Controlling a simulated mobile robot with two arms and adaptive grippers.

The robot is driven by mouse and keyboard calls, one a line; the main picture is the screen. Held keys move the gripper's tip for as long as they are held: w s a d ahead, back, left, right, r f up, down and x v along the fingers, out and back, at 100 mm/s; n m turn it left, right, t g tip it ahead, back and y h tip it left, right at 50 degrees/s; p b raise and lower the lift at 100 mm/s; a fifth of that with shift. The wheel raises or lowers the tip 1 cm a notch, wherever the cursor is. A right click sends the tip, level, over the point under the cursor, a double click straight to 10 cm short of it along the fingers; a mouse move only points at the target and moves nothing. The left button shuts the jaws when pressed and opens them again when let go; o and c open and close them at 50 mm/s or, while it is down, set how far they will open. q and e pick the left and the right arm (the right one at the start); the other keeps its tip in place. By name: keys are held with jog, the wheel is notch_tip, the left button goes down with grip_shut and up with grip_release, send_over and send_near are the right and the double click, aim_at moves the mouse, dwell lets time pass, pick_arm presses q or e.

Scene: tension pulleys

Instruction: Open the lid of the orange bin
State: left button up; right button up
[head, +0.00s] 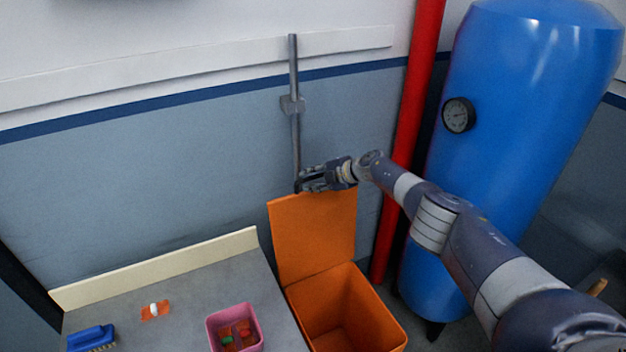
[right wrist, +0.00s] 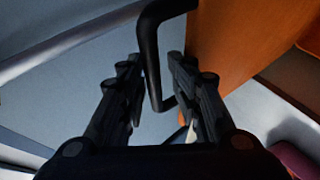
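The orange bin (head: 340,300) stands on the floor right of the grey table, and its inside shows. Its orange lid (head: 312,238) is raised about upright at the back of the bin; it also fills the upper right of the right wrist view (right wrist: 235,40). A black bar handle (right wrist: 151,55) sits by the lid. My right gripper (head: 305,184) is at the lid's top edge. In the right wrist view its two fingers are apart, with the handle between them; I see gaps, so it is not clamped. My left gripper is not in view.
A blue tank (head: 510,130) with a gauge (head: 459,115) and a red pipe (head: 407,140) stand right of the bin. A metal pole (head: 294,75) is behind the lid. The table (head: 185,320) holds a pink box (head: 212,325) and a blue brush (head: 92,337).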

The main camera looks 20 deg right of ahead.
jog(key=shift+d+r, duration=0.1)
jog(key=shift+v, duration=0.85)
jog(key=v, duration=1)
jog(key=shift+s, duration=0.2)
